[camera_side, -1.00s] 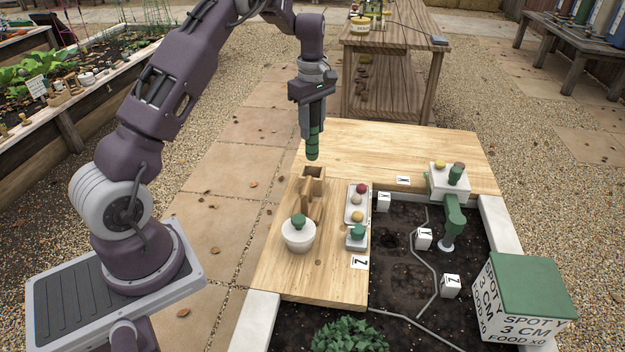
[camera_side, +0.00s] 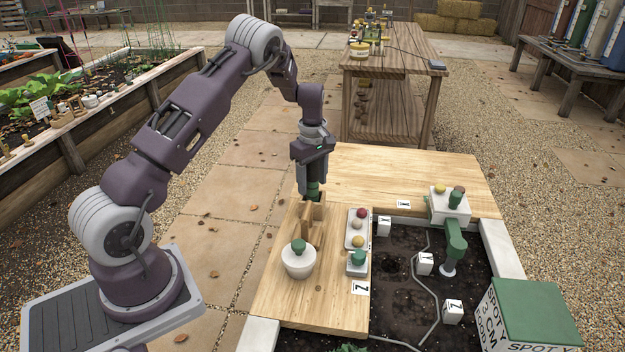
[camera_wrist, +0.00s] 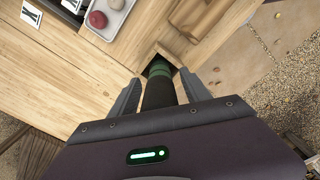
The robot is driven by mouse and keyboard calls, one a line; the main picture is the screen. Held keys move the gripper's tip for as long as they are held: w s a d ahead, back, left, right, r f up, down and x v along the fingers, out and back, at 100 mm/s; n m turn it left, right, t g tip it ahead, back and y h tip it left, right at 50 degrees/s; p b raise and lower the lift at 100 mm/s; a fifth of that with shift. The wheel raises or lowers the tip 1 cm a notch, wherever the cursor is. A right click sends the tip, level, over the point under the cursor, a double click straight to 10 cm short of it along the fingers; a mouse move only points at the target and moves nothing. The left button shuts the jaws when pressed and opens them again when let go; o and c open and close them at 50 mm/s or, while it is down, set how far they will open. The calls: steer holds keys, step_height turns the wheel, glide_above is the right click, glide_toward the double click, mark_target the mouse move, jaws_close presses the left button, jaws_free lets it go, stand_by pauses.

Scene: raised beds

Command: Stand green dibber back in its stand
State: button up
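The green dibber (camera_side: 313,188) is upright between the fingers of my gripper (camera_side: 313,178), which looks shut on it. In the wrist view, its dark shaft and green band (camera_wrist: 159,68) show between the fingertips (camera_wrist: 160,85). The wooden stand (camera_side: 317,222) is on the near left of the plank table, directly below my gripper. In the wrist view, the dibber's lower end goes into the square opening of the stand (camera_wrist: 196,50). The tip is hidden, and I cannot tell how deep it sits.
A white pot with a green knob (camera_side: 298,262) stands in front of the stand. A tray of coloured balls (camera_side: 357,228) and a green-topped block (camera_side: 357,261) are to its right. The soil bed (camera_side: 400,300) lies farther right.

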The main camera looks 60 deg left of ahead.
step_height(320, 180, up, 12)
steer(key=shift+r, duration=0.1)
steer(key=s+d+r+m+t, duration=0.3)
steer(key=s+d+r+m, duration=0.8)
steer(key=s+d+r, duration=0.55)
steer(key=s+d+f+m+t, duration=0.1)
steer(key=s+d+m, duration=0.2)
steer(key=s, duration=0.4)
steer(key=s+d+f+m+t, duration=0.1)
steer(key=s+d+m, duration=0.2)
steer(key=s+m, duration=0.2)
steer(key=shift+s+f+t, duration=0.25)
steer(key=shift+s+t, duration=0.05)
steer(key=shift+s, duration=0.75)
